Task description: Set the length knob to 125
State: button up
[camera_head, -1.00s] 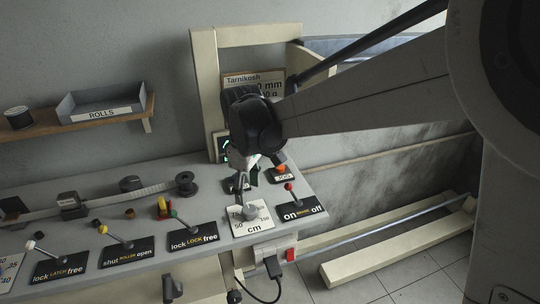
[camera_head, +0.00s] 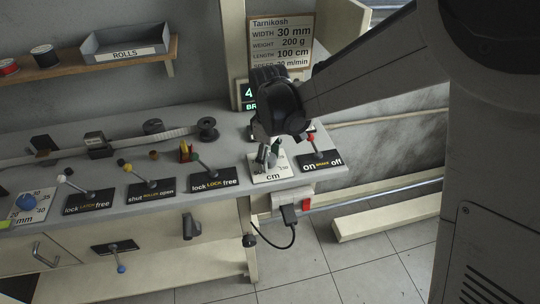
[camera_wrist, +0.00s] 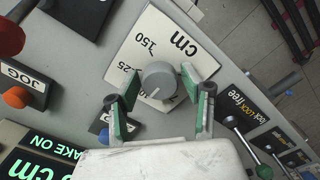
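The length knob (camera_wrist: 158,80) is a grey round dial on a white plate (camera_wrist: 147,36) marked "cm". In the head view, my gripper (camera_head: 268,154) is over the white cm plate (camera_head: 271,174) and mostly hides the knob.
The red-tipped on/off lever (camera_head: 312,146) stands close right of the plate; the lock/free lever (camera_head: 205,170) is at its left. An orange JOG button (camera_wrist: 17,97) and a green-lit display (camera_wrist: 38,155) show in the wrist view. A sign (camera_head: 281,42) reads length 100 cm.

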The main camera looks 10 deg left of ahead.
jog(key=c, duration=0.8)
jog(key=shift+m, duration=0.4)
jog(key=m+b, duration=0.2)
jog(key=m, duration=0.3)
jog(key=m+b, duration=0.1)
jog(key=m, duration=0.5)
jog(key=shift+b, duration=0.35)
jog(key=o, duration=1.2)
jog(key=shift+c, duration=0.2)
